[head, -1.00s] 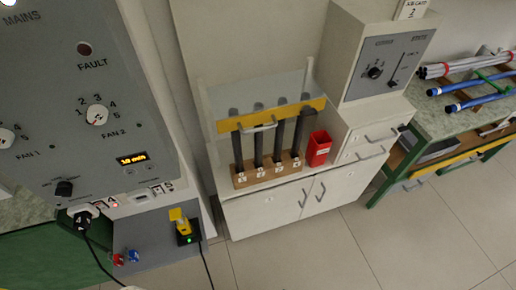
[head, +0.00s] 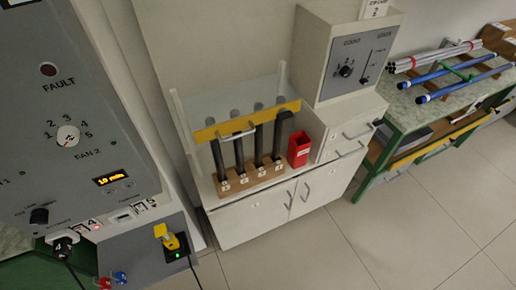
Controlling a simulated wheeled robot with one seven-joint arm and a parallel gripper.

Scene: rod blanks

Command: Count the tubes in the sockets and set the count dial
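Several dark tubes (head: 239,155) stand upright in a row in a brown wooden socket block (head: 264,178) with numbered white labels, on a white cabinet. Each visible label position has a tube standing above it. A clear panel with a yellow bar (head: 206,134) and a handle crosses in front of the tubes' upper parts. The count dial (head: 346,71) is a black knob on the grey panel of a white box to the right, under the word COUNT. The numbers around it are too small to read. My gripper is not in view.
A red bin (head: 299,149) stands right of the socket block. A grey control cabinet (head: 75,100) with FAULT and FAN 2 fills the left. A green-framed bench (head: 400,113) holds blue and grey rods at right. The floor (head: 330,245) in front is clear.

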